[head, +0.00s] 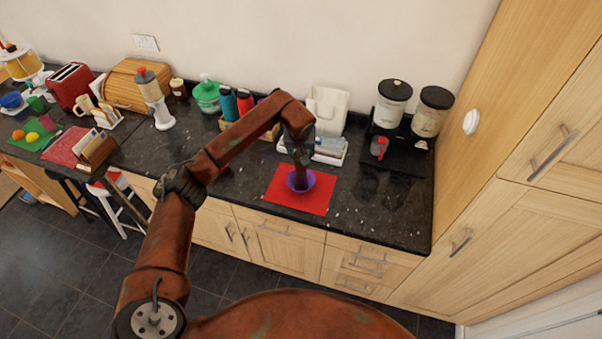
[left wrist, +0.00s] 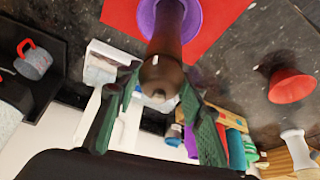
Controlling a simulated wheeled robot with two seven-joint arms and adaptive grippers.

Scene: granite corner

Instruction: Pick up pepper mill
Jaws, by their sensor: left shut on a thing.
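The pepper mill (head: 298,179) is dark brown and stands upright in a purple bowl (head: 312,181) on a red mat (head: 318,201) on the counter. In the left wrist view the mill (left wrist: 167,42) has a rounded, glossy top, and its lower end is inside the purple bowl (left wrist: 190,14). My left gripper (head: 301,154) reaches down from above and is shut on the mill's upper part; its two green fingers (left wrist: 160,86) lie on either side of it. My right gripper is not in view.
A white tray (head: 340,158) lies just behind the mat, and a dark stand with two canisters (head: 393,103) is to the right. A red cup-like thing (left wrist: 291,86) shows in the wrist view. The tall wooden cabinet (head: 500,130) bounds the counter's right end.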

